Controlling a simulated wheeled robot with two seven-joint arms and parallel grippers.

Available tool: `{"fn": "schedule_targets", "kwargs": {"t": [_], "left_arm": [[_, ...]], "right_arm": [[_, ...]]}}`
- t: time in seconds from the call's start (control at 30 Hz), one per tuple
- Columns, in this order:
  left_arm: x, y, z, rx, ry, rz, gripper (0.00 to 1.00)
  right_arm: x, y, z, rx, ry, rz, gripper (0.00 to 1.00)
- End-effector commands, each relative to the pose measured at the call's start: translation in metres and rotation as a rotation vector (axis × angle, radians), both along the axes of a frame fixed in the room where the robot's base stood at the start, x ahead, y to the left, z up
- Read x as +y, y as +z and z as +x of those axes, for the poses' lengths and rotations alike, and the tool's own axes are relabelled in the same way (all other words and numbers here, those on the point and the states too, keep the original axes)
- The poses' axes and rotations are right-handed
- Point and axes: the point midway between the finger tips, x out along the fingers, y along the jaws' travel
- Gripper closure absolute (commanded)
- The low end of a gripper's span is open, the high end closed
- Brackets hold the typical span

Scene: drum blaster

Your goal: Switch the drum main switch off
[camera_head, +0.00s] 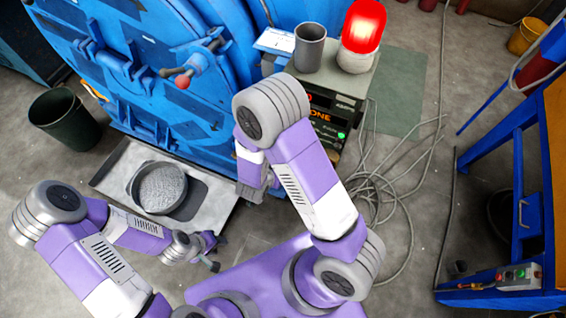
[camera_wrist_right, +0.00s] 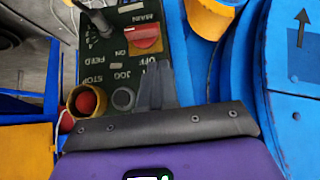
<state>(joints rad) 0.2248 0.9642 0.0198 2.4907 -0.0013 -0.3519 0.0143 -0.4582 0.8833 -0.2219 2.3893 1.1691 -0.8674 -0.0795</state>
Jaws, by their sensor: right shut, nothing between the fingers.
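In the right wrist view, the drum main switch (camera_wrist_right: 145,37) is a red rotary knob on a dark green panel (camera_wrist_right: 125,60). MAIN, ON and OFF labels show upside down around it. My right gripper (camera_wrist_right: 157,82) is shut and empty, its fingertips just below the knob in the picture, by the OFF label. I cannot tell whether they touch the panel. In the head view my right arm covers the right gripper and the switch. My left gripper (camera_head: 215,253) seems open and empty, near the floor tray.
A red beacon (camera_head: 362,30) glows on the control cabinet (camera_head: 352,80) beside a grey cup (camera_head: 309,47). The panel also has a lever (camera_wrist_right: 103,22) and a red button (camera_wrist_right: 86,101) in a yellow collar. Cables (camera_head: 385,190) lie on the floor. A blue-legged table (camera_head: 520,200) stands right.

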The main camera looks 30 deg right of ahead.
Motion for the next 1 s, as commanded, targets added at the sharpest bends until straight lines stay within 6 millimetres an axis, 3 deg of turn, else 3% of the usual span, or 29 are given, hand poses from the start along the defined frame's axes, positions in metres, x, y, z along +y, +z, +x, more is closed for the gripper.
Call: {"fn": "schedule_targets", "kwargs": {"t": [0.2,0.57,0.77,1.0], "left_arm": [[0.0,0.001,0.0,0.0,0.0,0.0,0.62],[0.0,-0.001,0.0,0.0,0.0,0.0,0.62],[0.0,-0.013,0.0,0.0,0.0,0.0,0.62],[0.0,-0.034,0.0,0.0,0.0,0.0,0.62]], "right_arm": [[-0.004,0.018,0.001,-0.048,-0.067,-0.055,1.0],[-0.006,0.015,0.002,-0.047,-0.07,-0.054,1.0],[-0.02,-0.006,0.013,-0.046,-0.071,-0.053,1.0],[-0.048,-0.044,0.037,-0.045,-0.071,-0.054,1.0]]}}
